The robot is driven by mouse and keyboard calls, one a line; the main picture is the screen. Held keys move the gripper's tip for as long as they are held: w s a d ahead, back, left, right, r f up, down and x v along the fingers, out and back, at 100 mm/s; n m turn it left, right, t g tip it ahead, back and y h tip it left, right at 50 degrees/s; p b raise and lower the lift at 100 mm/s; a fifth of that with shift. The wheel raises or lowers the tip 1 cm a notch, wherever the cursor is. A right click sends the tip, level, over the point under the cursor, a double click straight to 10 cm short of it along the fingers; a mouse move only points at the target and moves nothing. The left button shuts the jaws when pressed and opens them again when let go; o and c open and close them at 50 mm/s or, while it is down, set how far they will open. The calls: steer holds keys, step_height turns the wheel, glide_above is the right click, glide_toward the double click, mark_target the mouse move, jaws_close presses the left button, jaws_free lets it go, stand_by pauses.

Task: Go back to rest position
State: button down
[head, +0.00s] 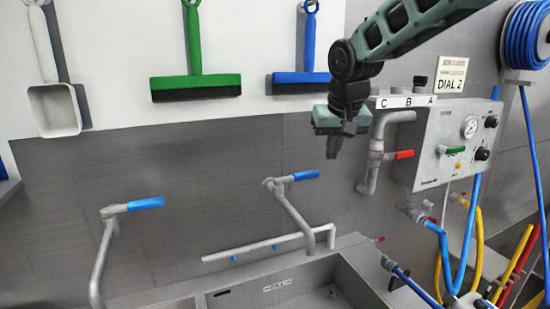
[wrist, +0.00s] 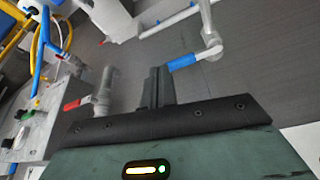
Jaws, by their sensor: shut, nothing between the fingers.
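My gripper (head: 333,148) is at the upper right of the head view, pointing down in front of the grey wall. It is just left of the grey pipe with the red-handled valve (head: 398,155) and above the blue-handled tap (head: 306,175). Its fingers are shut with nothing between them. In the wrist view the closed fingers (wrist: 158,87) show above my gripper's dark body. The blue tap handle (wrist: 184,61) shows to their right, and the red valve handle (wrist: 72,105) to their left. The fingers look apart from both.
A control panel (head: 428,155) with a gauge and several hoses stands at the right. A sink (head: 230,281) lies below, with another blue-handled tap (head: 146,203) at left. A green squeegee (head: 193,83), a blue squeegee (head: 300,78) and a white scoop (head: 55,110) hang on the wall.

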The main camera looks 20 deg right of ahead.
steer(key=s+a+f+n+g+y+b, duration=0.1)
steer(key=s+a+f+n+b, duration=0.15)
steer(key=s+a+f, duration=0.4)
steer(key=s+a+f+n+g+y+b, duration=0.1)
steer(key=s+a+f+n, duration=0.25)
steer(key=a, duration=0.55)
steer(key=s+a+f+n+g+b, duration=0.1)
steer(key=s+a+f+n, duration=0.1)
steer(key=s+f, duration=0.3)
steer(key=s+a+f+n+g+b, duration=0.1)
steer(key=s+a+f, duration=0.3)
steer(key=s, duration=0.9)
steer(key=shift+f+n+b, duration=0.45)
steer(key=shift+n+b, duration=0.15)
steer(key=shift+n, duration=0.3)
steer(key=shift+s, duration=0.1)
